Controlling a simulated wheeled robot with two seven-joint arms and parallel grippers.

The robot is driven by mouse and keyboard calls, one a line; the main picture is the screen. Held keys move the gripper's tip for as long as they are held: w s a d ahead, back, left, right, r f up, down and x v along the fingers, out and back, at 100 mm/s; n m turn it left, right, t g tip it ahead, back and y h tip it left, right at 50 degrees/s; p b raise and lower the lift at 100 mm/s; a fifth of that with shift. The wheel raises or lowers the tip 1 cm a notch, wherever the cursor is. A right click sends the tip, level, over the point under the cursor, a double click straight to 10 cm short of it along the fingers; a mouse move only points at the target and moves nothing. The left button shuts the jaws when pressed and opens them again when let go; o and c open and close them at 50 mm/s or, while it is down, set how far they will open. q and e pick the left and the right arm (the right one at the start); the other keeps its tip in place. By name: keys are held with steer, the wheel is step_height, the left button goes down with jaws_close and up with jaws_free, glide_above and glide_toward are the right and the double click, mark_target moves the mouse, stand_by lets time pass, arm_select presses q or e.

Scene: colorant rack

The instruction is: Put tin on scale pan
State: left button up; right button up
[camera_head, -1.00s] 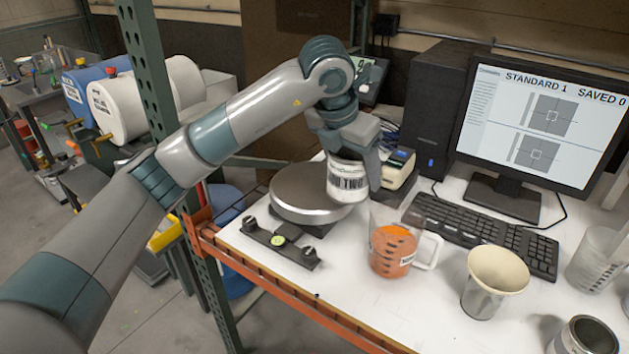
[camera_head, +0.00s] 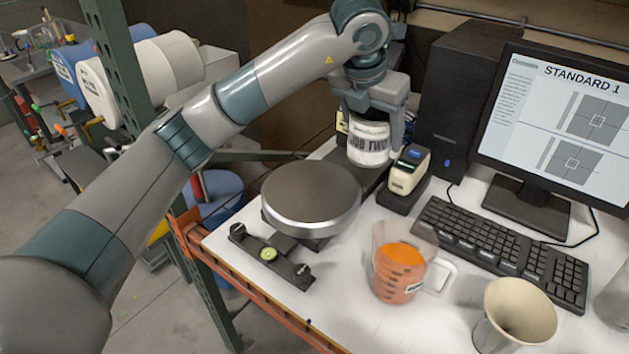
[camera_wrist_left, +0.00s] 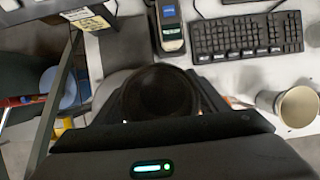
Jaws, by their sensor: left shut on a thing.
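The tin (camera_head: 368,143) is white with a dark label reading "JOB TWO". My left gripper (camera_head: 372,115) is shut on it and holds it upright, behind and right of the scale pan. In the left wrist view the tin (camera_wrist_left: 158,92) shows as a dark round shape between the fingers. The scale pan (camera_head: 310,194) is a round, bare grey metal plate on the white bench. In the left wrist view the pan is largely hidden behind the tin and gripper. My right gripper is not in view.
A small label device (camera_head: 408,172) stands close right of the tin. A clear jug with orange contents (camera_head: 398,272) and a beige-topped cup (camera_head: 514,315) stand front right. A keyboard (camera_head: 505,250) and monitor (camera_head: 560,120) are at right. A green post (camera_head: 118,75) rises left of the bench.

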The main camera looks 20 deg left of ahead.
mark_target(350, 137)
arm_select(q)
steer(key=shift+s+r, duration=0.1)
steer(key=shift+s, duration=0.25)
steer(key=shift+a, duration=0.1)
steer(key=shift+a+f, duration=0.2)
steer(key=shift+a, duration=0.05)
steer(key=a, duration=0.1)
steer(key=a+f+p, duration=0.2)
steer(key=shift+a, duration=0.4)
steer(key=a+f+p, duration=0.1)
steer(key=a, duration=0.1)
steer(key=a+f+p, duration=0.1)
steer(key=a+f, duration=0.1)
steer(key=a+f+p, duration=0.1)
steer(key=a, duration=0.2)
steer(key=shift+s+f+p, duration=0.15)
steer(key=shift+f+p, duration=0.05)
steer(key=shift+p, duration=0.2)
steer(key=shift+a+f, duration=0.1)
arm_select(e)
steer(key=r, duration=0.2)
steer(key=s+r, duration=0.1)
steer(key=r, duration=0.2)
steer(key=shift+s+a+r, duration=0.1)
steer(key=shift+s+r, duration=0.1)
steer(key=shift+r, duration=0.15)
arm_select(q)
steer(key=shift+f, duration=0.1)
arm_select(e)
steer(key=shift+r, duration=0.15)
